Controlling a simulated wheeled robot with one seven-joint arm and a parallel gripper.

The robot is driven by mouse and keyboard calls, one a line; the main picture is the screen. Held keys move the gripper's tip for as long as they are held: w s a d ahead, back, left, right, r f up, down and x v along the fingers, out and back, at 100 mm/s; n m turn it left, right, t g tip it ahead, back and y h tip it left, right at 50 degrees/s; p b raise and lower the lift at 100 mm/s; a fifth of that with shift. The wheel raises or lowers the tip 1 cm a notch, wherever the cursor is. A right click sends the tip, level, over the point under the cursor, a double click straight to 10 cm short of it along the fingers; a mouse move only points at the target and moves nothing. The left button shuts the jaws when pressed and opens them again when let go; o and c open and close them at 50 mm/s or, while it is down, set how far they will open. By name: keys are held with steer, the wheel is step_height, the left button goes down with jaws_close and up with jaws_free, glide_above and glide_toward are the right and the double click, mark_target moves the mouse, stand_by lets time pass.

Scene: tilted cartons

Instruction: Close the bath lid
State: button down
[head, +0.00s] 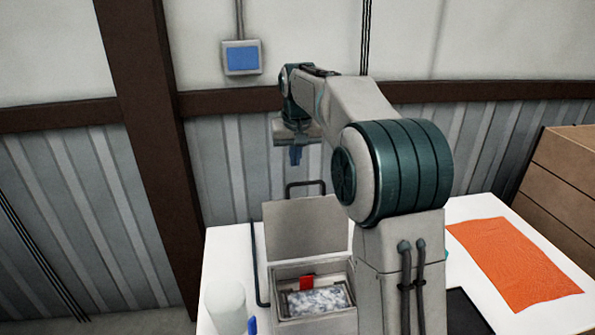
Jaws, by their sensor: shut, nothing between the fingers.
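The bath (313,304) is a grey box on the white table, with a mottled grey-white surface and a red piece (307,282) inside. Its lid (304,229) stands raised at the back, tilted open, with a dark handle (305,184) at its top edge. My gripper (295,156) is above and behind the lid's handle, shut and empty, pointing down. It appears apart from the handle.
A translucent white cylinder (226,307) and a blue object (252,326) stand at the table's front left. An orange cloth (512,262) lies on the right. Wooden boxes (568,175) stand beyond it. A corrugated wall (230,170) is behind.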

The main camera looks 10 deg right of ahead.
steer(key=s+f+p, duration=0.1)
steer(key=s+f, duration=0.2)
stand_by(0.4)
steer(key=shift+s, duration=0.1)
stand_by(0.4)
